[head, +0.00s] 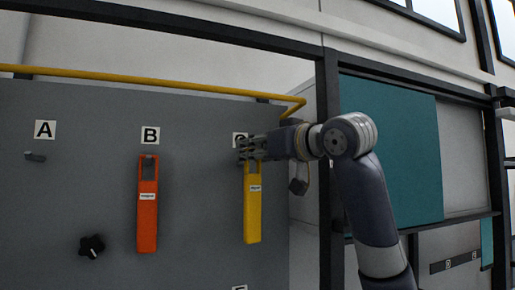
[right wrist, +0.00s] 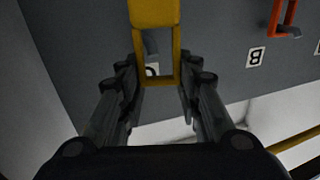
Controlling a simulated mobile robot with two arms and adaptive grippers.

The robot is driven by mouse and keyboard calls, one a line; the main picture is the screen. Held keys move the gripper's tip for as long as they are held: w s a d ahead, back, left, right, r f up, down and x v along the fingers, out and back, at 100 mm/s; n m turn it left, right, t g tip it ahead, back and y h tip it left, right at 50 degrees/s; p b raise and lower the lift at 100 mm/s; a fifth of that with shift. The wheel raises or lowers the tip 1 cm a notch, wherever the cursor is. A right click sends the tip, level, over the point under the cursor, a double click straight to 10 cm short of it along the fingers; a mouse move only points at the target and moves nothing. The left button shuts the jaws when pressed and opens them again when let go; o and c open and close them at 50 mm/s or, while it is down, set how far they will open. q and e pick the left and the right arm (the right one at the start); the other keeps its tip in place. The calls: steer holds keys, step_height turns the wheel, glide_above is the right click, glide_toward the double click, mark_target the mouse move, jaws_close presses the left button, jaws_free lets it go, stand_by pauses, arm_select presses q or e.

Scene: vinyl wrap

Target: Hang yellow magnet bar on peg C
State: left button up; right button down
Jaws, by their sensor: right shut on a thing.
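The yellow magnet bar (head: 252,212) hangs vertically against the grey panel under the letter C sign. My right gripper (head: 246,150) is shut on its upper end, and the fingers partly cover the C sign and hide peg C in the head view. In the right wrist view the bar's yellow frame (right wrist: 157,14) sits between the two fingers (right wrist: 158,82). Through its opening I see part of the C sign (right wrist: 152,70) and a greyish piece that may be peg C (right wrist: 150,42). I cannot tell whether the peg passes through the opening. My left gripper is out of view.
An orange bar (head: 147,212) hangs on peg B, under the B sign (head: 150,135). Peg A (head: 35,157) is bare under the A sign (head: 45,129). A black knob (head: 92,246) sits low on the panel. A yellow rail (head: 150,82) runs along the panel's top.

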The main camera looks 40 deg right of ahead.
steer(key=shift+w+d+f+p, duration=0.1)
steer(key=shift+w+d+p, duration=0.1)
steer(key=shift+w, duration=0.45)
steer(key=shift+w+d+p, duration=0.15)
steer(key=shift+w, duration=0.55)
steer(key=shift+w+d+f+p, duration=0.1)
steer(key=shift+w+d+p, duration=0.1)
steer(key=shift+w, duration=0.45)
steer(key=shift+w+d+f, duration=0.1)
steer(key=shift+w+f, duration=0.4)
steer(key=shift+w, duration=0.15)
steer(key=c, duration=1.1)
jaws_free()
